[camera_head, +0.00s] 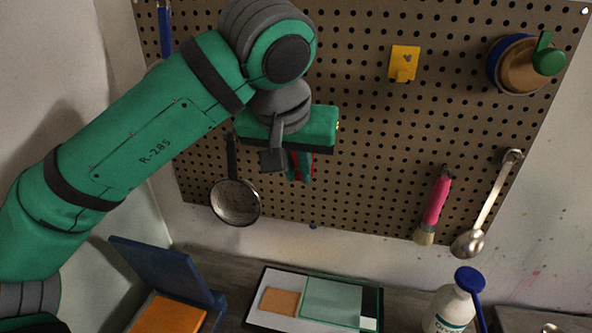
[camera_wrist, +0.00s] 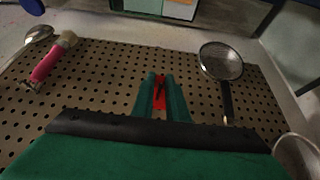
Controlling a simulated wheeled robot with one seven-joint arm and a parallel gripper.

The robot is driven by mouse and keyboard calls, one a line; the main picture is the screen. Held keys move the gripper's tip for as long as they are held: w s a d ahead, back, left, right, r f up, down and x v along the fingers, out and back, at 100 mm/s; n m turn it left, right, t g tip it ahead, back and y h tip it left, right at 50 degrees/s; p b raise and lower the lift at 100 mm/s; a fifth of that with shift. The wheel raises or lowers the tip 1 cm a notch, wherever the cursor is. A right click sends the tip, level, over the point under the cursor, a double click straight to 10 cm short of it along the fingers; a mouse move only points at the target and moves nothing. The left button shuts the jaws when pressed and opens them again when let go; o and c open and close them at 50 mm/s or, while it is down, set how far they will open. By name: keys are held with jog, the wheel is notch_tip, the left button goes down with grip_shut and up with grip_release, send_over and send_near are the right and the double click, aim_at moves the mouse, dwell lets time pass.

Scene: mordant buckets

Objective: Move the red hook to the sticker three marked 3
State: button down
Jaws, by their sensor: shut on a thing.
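My gripper (camera_head: 299,166) is in front of the pegboard (camera_head: 365,150), left of its middle, with its fingers pointing down. It is shut on the red hook (camera_wrist: 160,93), which shows as a small red piece between the green fingers in the wrist view. In the head view only a thin red strip of the hook shows between the fingers. I cannot tell whether the hook touches the board. No sticker marked 3 can be made out in either view.
A strainer (camera_head: 236,202) hangs left of my gripper. Below stand a tray (camera_head: 257,318) and a white bottle (camera_head: 448,311). The board's middle is bare.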

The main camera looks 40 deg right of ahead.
jog(key=shift+w+d, duration=1.5)
jog(key=shift+d, duration=0.3)
jog(key=shift+w, duration=0.1)
dwell(0.4)
dwell(0.4)
jog(key=shift+w+d, duration=0.65)
jog(key=shift+d, duration=0.2)
